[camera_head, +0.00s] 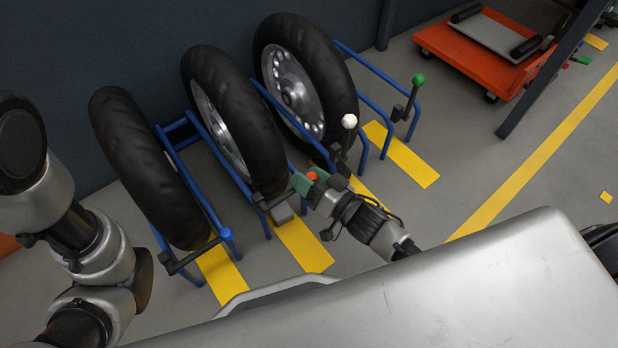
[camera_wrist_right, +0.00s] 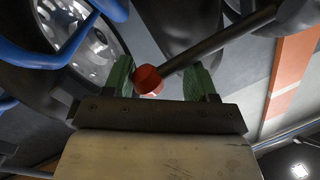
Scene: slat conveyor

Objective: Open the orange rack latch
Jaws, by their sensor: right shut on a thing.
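The orange latch knob (camera_head: 312,177) is at the front of the blue wheel rack (camera_head: 206,203), near the middle tyre. In the right wrist view the knob (camera_wrist_right: 149,80) is a red-orange ball on a dark lever rod (camera_wrist_right: 220,40). My right gripper (camera_head: 311,183) has green fingers and is shut on this knob. The fingers partly hide the knob in the head view. In the right wrist view the gripper (camera_wrist_right: 160,82) has a finger on each side of the knob. My left arm comes in at the left, but its gripper is not in view.
Similar levers carry a blue knob (camera_head: 226,234), a white knob (camera_head: 349,121) and a green knob (camera_head: 418,80). The white one is close to my right gripper. Large tyres (camera_head: 232,115) stand in the rack. An orange cart (camera_head: 468,62) stands behind right.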

